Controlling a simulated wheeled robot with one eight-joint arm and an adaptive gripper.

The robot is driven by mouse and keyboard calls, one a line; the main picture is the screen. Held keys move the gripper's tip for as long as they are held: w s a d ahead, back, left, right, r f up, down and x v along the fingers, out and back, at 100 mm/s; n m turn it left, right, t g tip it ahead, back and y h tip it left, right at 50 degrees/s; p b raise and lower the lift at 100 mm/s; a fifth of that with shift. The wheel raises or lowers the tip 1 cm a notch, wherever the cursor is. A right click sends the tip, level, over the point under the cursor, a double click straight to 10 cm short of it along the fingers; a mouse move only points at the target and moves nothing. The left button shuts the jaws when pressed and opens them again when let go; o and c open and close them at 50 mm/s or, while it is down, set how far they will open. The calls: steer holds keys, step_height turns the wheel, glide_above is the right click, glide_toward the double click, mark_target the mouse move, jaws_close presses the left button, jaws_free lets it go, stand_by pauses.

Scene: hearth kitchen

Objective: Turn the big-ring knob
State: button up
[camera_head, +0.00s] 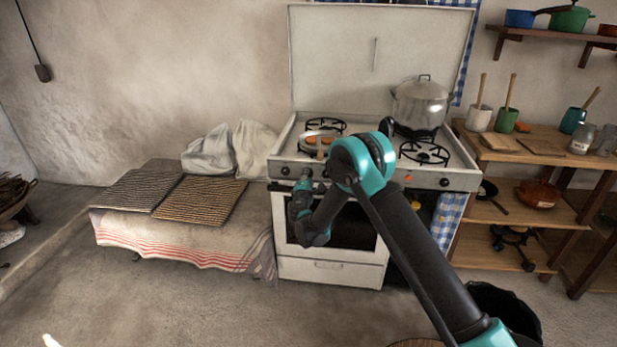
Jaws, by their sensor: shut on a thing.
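The white stove (330,270) stands against the back wall with its lid raised. Its front panel has a row of dark knobs, with one knob (285,171) at the far left and another (444,182) at the far right. My gripper (305,178) is at the left part of this panel, just right of the far-left knob. It is shut on a knob there, which is mostly hidden by the fingers. I cannot read any marking that tells which ring this knob serves. My arm hides the middle of the panel.
A steel pot (420,104) stands on the back right burner. A pan with orange food (318,142) is at the left burners. A cloth-covered bench with dark racks (200,200) is at the left. Wooden shelves (530,205) are at the right. The floor in front is mostly clear.

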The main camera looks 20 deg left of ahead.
steer(key=shift+m, duration=0.3)
steer(key=o, duration=1.2)
steer(key=shift+c, duration=0.2)
steer(key=v, duration=1.2)
